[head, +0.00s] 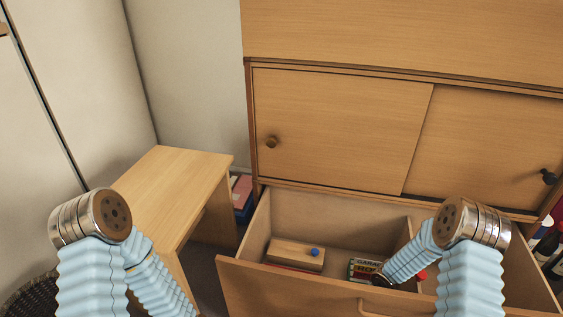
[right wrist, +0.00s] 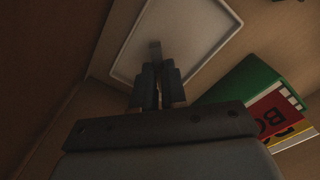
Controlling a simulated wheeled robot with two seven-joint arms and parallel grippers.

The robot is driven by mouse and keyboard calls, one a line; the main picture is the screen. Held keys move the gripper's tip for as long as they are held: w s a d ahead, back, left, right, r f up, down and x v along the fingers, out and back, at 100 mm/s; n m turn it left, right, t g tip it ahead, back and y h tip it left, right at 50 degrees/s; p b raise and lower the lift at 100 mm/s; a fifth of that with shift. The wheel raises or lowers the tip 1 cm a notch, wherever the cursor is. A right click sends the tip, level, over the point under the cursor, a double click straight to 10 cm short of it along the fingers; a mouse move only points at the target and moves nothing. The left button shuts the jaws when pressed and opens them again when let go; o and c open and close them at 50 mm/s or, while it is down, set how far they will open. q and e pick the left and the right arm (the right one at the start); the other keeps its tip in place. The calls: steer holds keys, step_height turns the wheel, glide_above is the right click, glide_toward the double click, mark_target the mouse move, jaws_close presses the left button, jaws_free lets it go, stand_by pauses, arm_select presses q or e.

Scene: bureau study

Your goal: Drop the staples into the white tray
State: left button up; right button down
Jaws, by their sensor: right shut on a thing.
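In the right wrist view my right gripper (right wrist: 157,75) is shut on a small grey piece, the staples (right wrist: 155,50), which stick out past the fingertips. The white tray (right wrist: 197,28), with a raised rim, lies beyond and below them, and the staples show against its floor. I cannot tell the height between them. In the head view my right arm reaches down into the open drawer, with its dark gripper (head: 380,280) low and partly hidden; the tray and staples do not show there. My left arm is bent at the left, its gripper out of the picture.
The open drawer (head: 290,285) holds a wooden box (head: 296,255) with a blue knob and a lettered box (head: 363,268). A green and red box (right wrist: 265,100) lies right of my right gripper. A wooden desk (head: 170,185) stands left; cabinet doors (head: 340,130) rise behind.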

steer(key=shift+f, duration=0.3)
steer(key=c, duration=1.1)
jaws_free()
step_height(320, 180, up, 14)
steer(key=p, duration=0.3)
steer(key=shift+f, duration=0.1)
